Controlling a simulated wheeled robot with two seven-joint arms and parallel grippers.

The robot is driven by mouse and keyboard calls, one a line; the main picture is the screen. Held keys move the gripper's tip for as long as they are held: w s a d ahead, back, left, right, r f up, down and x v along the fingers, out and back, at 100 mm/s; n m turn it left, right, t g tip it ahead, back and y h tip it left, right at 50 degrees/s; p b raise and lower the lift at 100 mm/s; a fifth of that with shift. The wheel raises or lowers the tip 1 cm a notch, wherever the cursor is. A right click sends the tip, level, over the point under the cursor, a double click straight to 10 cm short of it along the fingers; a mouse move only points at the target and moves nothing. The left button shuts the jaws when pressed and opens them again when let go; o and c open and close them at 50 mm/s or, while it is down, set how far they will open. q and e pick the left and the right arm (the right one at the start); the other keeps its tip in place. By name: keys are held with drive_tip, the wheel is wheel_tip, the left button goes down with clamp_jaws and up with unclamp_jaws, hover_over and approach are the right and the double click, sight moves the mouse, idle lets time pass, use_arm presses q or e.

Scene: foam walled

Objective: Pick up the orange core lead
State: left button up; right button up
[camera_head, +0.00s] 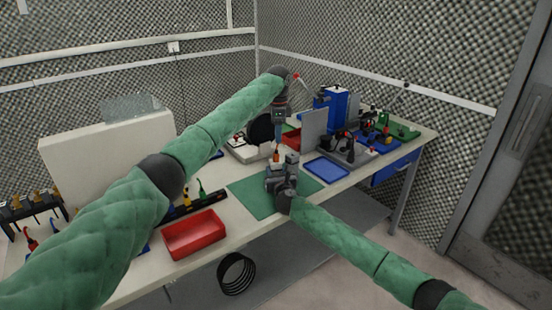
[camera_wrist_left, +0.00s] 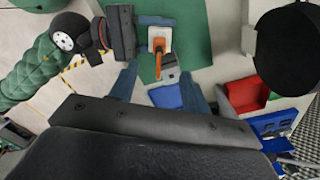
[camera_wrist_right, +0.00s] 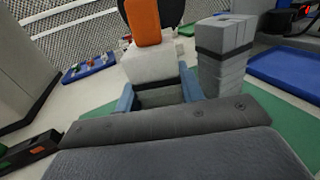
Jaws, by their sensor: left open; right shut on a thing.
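The orange core lead (camera_head: 276,153) shows as a small orange piece upright above the green mat. In the left wrist view its orange body (camera_wrist_left: 158,46) stands on a pale block. In the right wrist view it (camera_wrist_right: 143,22) rises from the top of a whitish block (camera_wrist_right: 150,66). My right gripper (camera_wrist_right: 158,93) is shut on this whitish block, below the orange part. My left gripper (camera_head: 277,136) points down just above the orange lead. Its blue fingers (camera_wrist_left: 160,88) are spread and empty, with the lead showing between and beyond them.
A grey block with a dark band (camera_wrist_right: 222,60) stands beside the whitish block. The green mat (camera_head: 248,199) has a red tray (camera_head: 194,236) to its left and a blue tray (camera_head: 326,170) to its right. A grey upright panel (camera_head: 309,135) stands behind.

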sight(277, 153)
use_arm(q)
drive_tip(key=f, duration=0.9)
drive_tip(key=shift+s+a, duration=0.15)
drive_tip(key=shift+a, duration=0.1)
drive_tip(key=shift+r, duration=0.1)
clamp_jaws()
